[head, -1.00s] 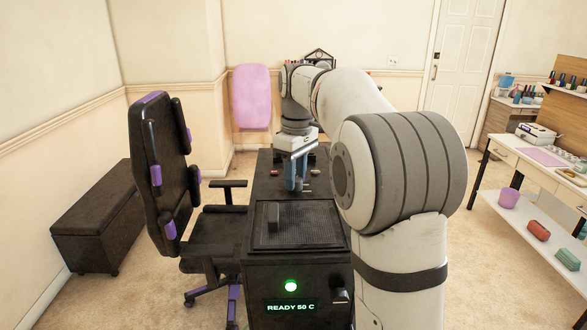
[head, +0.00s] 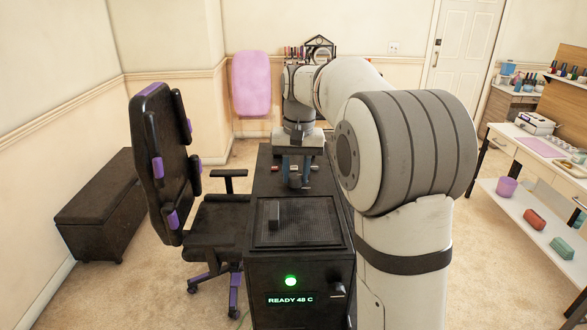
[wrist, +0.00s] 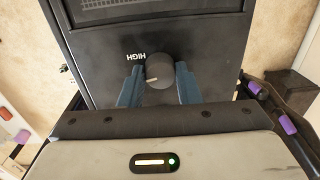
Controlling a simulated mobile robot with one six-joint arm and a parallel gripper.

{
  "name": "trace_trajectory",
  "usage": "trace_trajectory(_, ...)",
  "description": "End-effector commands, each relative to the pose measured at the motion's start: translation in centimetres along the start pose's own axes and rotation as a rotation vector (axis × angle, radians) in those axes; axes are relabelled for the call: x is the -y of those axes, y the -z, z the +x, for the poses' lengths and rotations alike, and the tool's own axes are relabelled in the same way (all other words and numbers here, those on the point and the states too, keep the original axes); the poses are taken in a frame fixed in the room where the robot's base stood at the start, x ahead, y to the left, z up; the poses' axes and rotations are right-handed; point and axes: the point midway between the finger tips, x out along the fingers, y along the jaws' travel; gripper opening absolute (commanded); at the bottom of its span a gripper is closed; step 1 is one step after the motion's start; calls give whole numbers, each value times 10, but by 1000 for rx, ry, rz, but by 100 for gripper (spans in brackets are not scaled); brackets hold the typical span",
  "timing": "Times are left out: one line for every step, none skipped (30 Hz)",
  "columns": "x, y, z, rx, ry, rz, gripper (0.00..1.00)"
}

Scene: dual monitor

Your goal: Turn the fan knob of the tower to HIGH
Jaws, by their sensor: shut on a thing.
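The tower is a black cabinet (head: 263,272) with a lit green lamp and a display reading "READY 48 C". The dark round knob (wrist: 160,70) stands on its top panel beyond the mesh grille; it also shows in the head view (head: 295,181). A white "HIGH" label (wrist: 148,57), upside down in the wrist view, is just beside the knob's upper left. The knob's white mark is at its lower left in that view, away from the label. My gripper (wrist: 159,84) points down, with its two blue fingers shut on the knob's opposite sides.
The mesh grille (head: 320,225) has a dark upright block on it. Small red and grey controls lie either side of my gripper on the top. Another knob (head: 338,290) is on the front face. A black and purple chair (head: 165,150) stands close at the left.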

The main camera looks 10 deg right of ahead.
Motion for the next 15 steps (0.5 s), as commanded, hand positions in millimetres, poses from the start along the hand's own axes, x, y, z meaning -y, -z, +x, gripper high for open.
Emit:
trace_trajectory(0,0,-3,-6,1,44,7)
trace_trajectory(0,0,-2,-7,1,72,7)
trace_trajectory(0,0,-2,-9,1,110,7)
trace_trajectory(0,0,-2,-11,1,139,7)
trace_trajectory(0,0,-2,-12,1,167,7)
trace_trajectory(0,0,-2,-13,1,205,7)
trace_trajectory(0,0,-2,-15,1,233,7)
trace_trajectory(0,0,-2,-16,2,261,7)
trace_trajectory(0,0,-2,-18,2,298,7)
trace_trajectory(0,0,-2,-19,2,325,7)
trace_trajectory(0,0,-2,-21,2,352,7)
trace_trajectory(0,0,-2,-23,2,387,7)
trace_trajectory(0,0,-2,-24,2,412,7)
trace_trajectory(0,0,-2,-25,2,437,7)
trace_trajectory(0,0,-2,-26,2,468,7)
